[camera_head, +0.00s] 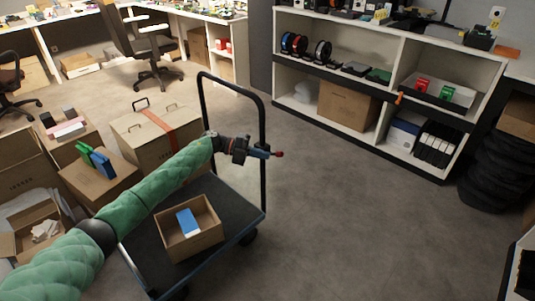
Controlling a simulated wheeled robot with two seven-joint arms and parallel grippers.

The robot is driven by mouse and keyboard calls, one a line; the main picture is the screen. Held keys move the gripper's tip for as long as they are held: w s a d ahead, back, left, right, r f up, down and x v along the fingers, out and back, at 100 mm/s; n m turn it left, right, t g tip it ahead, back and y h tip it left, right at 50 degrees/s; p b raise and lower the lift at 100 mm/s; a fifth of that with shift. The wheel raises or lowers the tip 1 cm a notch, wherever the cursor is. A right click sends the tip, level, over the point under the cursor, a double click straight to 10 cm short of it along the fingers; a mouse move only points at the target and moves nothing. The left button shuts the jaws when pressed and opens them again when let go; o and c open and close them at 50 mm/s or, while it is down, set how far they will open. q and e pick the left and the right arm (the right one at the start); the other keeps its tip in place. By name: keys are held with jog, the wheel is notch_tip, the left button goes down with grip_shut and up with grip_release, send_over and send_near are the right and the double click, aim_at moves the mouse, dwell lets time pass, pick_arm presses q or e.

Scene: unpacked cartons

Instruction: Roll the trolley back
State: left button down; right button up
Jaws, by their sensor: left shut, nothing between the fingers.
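The trolley (232,200) stands on the floor in the middle of the head view, with a dark flat deck and a blue edge. Its black push handle (264,125) rises at the far right end. An open carton (190,248) with a blue item inside sits on the deck. My left arm, in a green sleeve, reaches over the deck from the lower left. My left gripper (277,154) is shut and empty, by the handle's right upright; whether it touches is unclear. My right gripper is not in view.
Several cartons, one a large taped carton (153,135), crowd the left of the trolley. A white shelf unit (385,85) stands at the back right, with stacked black tyres (495,165) beside it. An office chair (150,50) is at the back left. The floor (350,220) right of the trolley is clear.

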pick_arm(q)
jog(key=s+v, duration=0.1)
jog(key=v, duration=0.9)
jog(key=shift+w+r, duration=0.2)
jog(key=shift+w, duration=0.2)
